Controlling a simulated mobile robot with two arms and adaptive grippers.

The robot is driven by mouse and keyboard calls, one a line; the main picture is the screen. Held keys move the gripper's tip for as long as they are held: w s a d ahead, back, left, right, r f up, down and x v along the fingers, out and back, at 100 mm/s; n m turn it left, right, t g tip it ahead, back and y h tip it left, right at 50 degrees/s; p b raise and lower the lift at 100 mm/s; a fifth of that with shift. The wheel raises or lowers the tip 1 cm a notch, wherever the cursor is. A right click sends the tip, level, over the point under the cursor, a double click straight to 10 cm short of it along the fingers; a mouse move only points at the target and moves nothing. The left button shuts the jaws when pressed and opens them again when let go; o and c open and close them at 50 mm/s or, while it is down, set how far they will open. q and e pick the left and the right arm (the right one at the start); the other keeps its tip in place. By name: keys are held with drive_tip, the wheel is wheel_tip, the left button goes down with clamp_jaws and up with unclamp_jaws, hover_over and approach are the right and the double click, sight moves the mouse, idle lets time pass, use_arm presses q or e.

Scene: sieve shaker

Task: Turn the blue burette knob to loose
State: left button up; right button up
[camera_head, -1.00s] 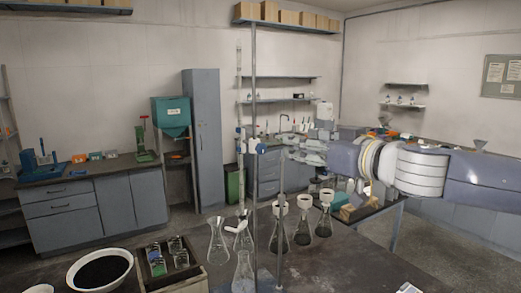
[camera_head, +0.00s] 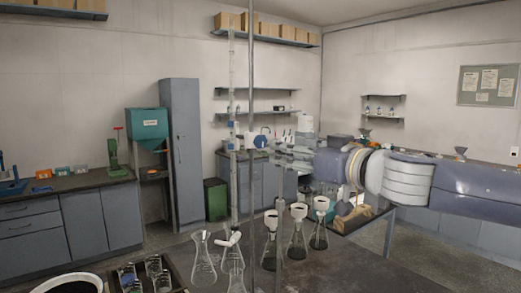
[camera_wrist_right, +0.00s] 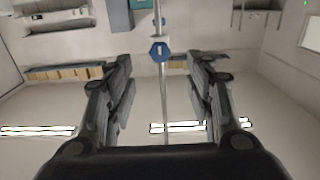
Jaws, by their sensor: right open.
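The blue knob (camera_head: 261,140) is on the clamp at the stand's upright rod (camera_head: 252,80), beside the tall clear burette (camera_head: 232,80). In the right wrist view the blue knob (camera_wrist_right: 159,51) has a pale mark and sits between and beyond the fingers, near their tips. My right gripper (camera_head: 278,152) comes in from the right at about knob height, just right of it; its fingers (camera_wrist_right: 160,64) are open with nothing between them. I cannot tell whether a finger touches the knob. A white stopcock (camera_head: 229,240) is low on the burette. My left gripper is not in view.
Several flasks (camera_head: 297,240) with white-topped funnels stand right of the rod on the dark bench (camera_head: 350,265). Clear flasks (camera_head: 203,265) stand below the burette. A tray with glassware (camera_head: 158,275) and a white bowl (camera_head: 85,282) are at front left. The front right of the bench is clear.

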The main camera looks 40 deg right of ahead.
sight(263, 142)
drive_tip(key=w+p, duration=0.1)
drive_tip(key=w, duration=0.2)
drive_tip(key=w+p, duration=0.2)
drive_tip(key=w+d+p, duration=0.1)
drive_tip(key=w, duration=0.2)
drive_tip(key=shift+w+r, duration=0.25)
drive_tip(key=shift+w, duration=0.1)
drive_tip(key=shift+w+f+p, duration=0.1)
drive_tip(key=shift+w+p, duration=0.3)
drive_tip(key=shift+w+d, duration=0.1)
drive_tip(key=c, duration=1.1)
